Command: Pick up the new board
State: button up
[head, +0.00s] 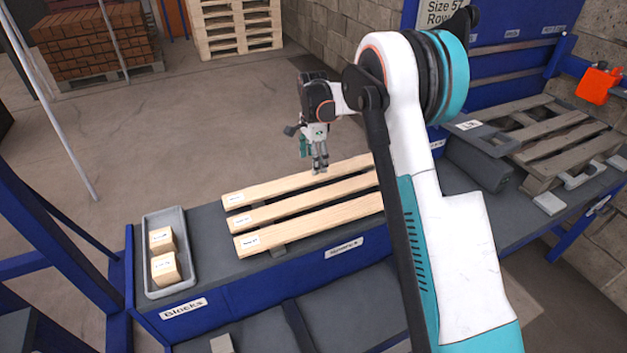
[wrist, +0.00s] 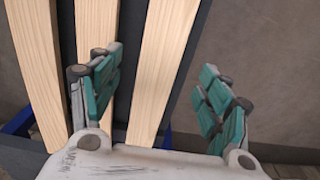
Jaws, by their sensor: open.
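Three new pale wooden boards lie side by side on the spares bench: a far board (head: 290,186), a middle board (head: 285,207) and a near board (head: 300,228). Each has a small white label at its left end. My gripper (head: 320,166) is open and empty, pointing down above the far board's rear edge. In the wrist view, the teal fingers (wrist: 160,92) stand wide apart. The middle board (wrist: 95,25) passes partly behind that finger. My arm hides the boards' right ends in the head view.
A grey tray (head: 150,283) with two wooden blocks sits at the bench's left end. A blue post (head: 60,225) stands at left.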

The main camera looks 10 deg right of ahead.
aim_at(314, 177)
jog(key=shift+w+d+f+b, duration=0.1)
jog(key=shift+f+b, duration=1.25)
jog(key=shift+f, duration=1.45)
jog(key=shift+r, duration=0.1)
jog(key=c, duration=1.3)
